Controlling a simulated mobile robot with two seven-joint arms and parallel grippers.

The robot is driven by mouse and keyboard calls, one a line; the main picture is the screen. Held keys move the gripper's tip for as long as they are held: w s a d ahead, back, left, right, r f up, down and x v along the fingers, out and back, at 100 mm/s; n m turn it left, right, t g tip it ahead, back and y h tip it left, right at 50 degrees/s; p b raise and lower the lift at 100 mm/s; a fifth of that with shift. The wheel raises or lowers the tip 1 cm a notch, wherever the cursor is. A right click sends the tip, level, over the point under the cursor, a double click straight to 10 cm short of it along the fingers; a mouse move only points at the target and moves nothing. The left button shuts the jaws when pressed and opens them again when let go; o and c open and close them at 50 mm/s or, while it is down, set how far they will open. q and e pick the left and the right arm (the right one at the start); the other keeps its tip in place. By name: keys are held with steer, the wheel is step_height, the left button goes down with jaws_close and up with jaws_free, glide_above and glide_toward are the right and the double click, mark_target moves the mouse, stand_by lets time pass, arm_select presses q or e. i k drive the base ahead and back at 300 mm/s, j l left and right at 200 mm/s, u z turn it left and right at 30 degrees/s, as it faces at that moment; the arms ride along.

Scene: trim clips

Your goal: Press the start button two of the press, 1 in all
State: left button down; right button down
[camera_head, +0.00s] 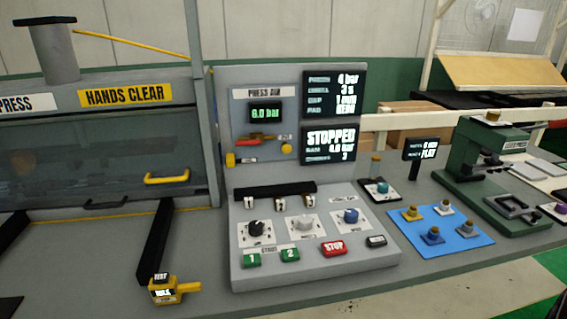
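Start button two (289,254) is a green button marked 2 on the lower front of the grey press control panel (330,273). A matching green button marked 1 (252,260) sits just left of it. A red STOP button (333,248) sits to its right. The lower screen (329,143) reads STOPPED. The press (110,150) stands at the left behind a dark see-through guard with a yellow handle (167,177). Nothing covers start button two. Neither of my grippers is in view.
Black, white and blue knobs (305,224) sit above the buttons. A yellow tool (170,289) lies left of the panel. At right are a blue mat (462,241) with several small parts and a green bench press (470,165). The space before the buttons is clear.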

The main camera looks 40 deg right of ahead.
mark_target(292, 254)
steer(key=z, duration=1.2)
